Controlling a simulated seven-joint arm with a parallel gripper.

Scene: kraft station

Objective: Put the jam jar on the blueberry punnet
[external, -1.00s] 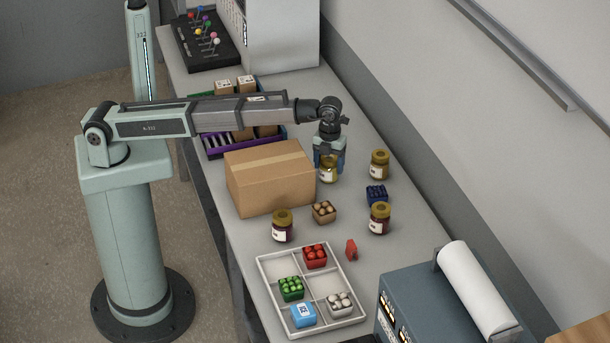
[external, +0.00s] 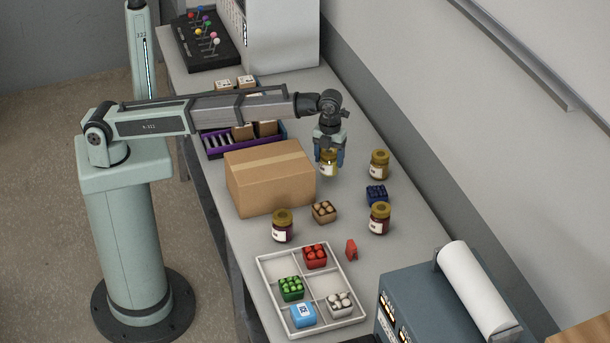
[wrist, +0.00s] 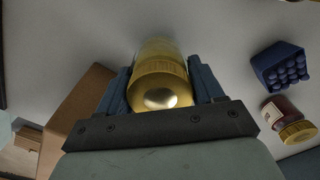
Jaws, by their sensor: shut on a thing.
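My gripper (external: 329,156) is shut on a gold-lidded jar with pale yellow contents and a white label (external: 329,167). The jar is upright, right of the cardboard box. In the wrist view this yellow jar (wrist: 160,82) sits between both blue fingers. The blueberry punnet (external: 376,195), dark blue, is on the table to the right and nearer the camera; it also shows in the wrist view (wrist: 280,66). Two dark red jars look like jam: one beside the blueberry punnet (external: 379,219), one farther left (external: 282,227). An amber jar (external: 379,165) stands behind the punnet.
The cardboard box (external: 268,178) stands close to the left of my gripper. A brown punnet (external: 324,212) and a small red object (external: 351,250) are nearer the camera. A white divided tray (external: 263,270) holds several items. The table between the held jar and blueberry punnet is clear.

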